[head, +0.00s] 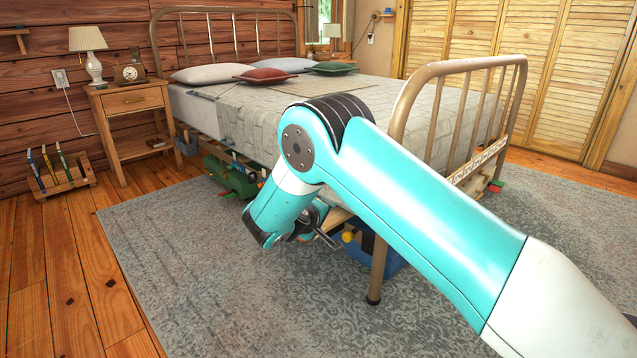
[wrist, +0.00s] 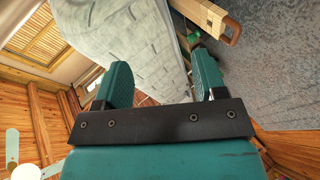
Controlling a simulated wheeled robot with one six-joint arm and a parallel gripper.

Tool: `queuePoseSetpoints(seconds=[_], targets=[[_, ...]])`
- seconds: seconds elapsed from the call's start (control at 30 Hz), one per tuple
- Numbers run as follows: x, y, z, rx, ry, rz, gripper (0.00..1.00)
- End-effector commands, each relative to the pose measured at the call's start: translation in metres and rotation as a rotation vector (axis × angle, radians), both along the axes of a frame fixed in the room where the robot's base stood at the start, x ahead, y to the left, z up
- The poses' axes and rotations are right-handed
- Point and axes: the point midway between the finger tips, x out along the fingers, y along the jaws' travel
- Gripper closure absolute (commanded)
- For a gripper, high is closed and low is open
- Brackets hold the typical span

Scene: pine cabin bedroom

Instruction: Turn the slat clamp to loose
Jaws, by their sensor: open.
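My gripper (wrist: 163,75) shows in the wrist view with its two teal fingers apart and nothing between them. The pale bed cover (wrist: 130,45) lies beyond the fingers. In the head view my bent arm hides most of the gripper, beside the near side of the bed (head: 265,115). I cannot make out the slat clamp for certain. A yellow knob (head: 348,236) shows low by the bed's near corner post, just right of my wrist. In the wrist view a wooden bar end (wrist: 228,28) with a dark slot shows at the upper right, apart from the fingers.
The metal footboard (head: 455,70) rises behind my arm. A nightstand (head: 128,102) and a tool rack (head: 62,184) stand at left. The grey rug (head: 190,260) is clear in front.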

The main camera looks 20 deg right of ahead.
Motion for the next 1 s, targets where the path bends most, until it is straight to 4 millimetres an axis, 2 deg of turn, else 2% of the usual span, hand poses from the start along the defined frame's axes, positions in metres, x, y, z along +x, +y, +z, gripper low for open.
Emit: queuePoseSetpoints(seconds=[0.03,0.3,0.5,0.87,1.0], targets=[[-0.002,0.001,0.021,0.026,0.003,-0.002,0.35],[-0.011,0.010,0.058,0.131,0.036,-0.009,0.35],[-0.015,0.013,0.068,0.161,0.048,-0.010,0.35],[-0.016,0.013,0.068,0.168,0.050,-0.010,0.36],[-0.025,0.020,0.082,0.242,0.071,-0.011,0.36]])
